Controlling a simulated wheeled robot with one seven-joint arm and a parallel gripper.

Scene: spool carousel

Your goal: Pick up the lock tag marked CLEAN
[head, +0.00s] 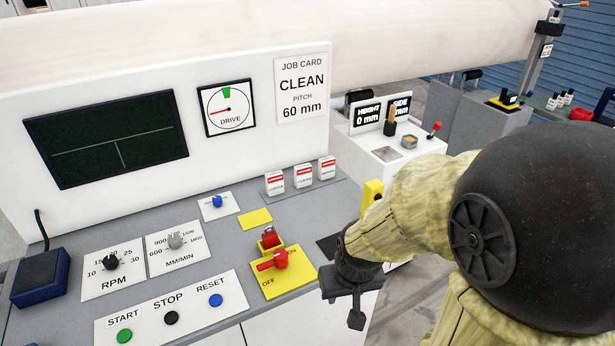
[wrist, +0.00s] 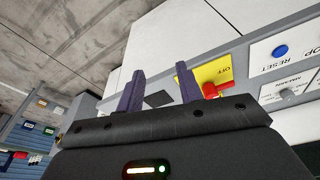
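Three white lock tags with red top bands stand in a row on a grey strip on the console: a left tag (head: 275,184), a middle tag (head: 303,177) and a right tag (head: 327,168). The words on them are too small to read, so I cannot tell which is marked CLEAN. My gripper (head: 350,303) hangs at the console's right front edge, to the right of the red switch and nearer than the tags. In the wrist view my gripper (wrist: 161,70) has its two fingers apart with nothing between them. No tag is clearly visible in the wrist view.
A red rotary switch (head: 274,260) stands on a yellow OFF/ON plate left of my gripper; it also shows in the wrist view (wrist: 214,90). A job card (head: 302,85) reading CLEAN is on the upright panel. A height display (head: 369,113) stands behind, right of the console.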

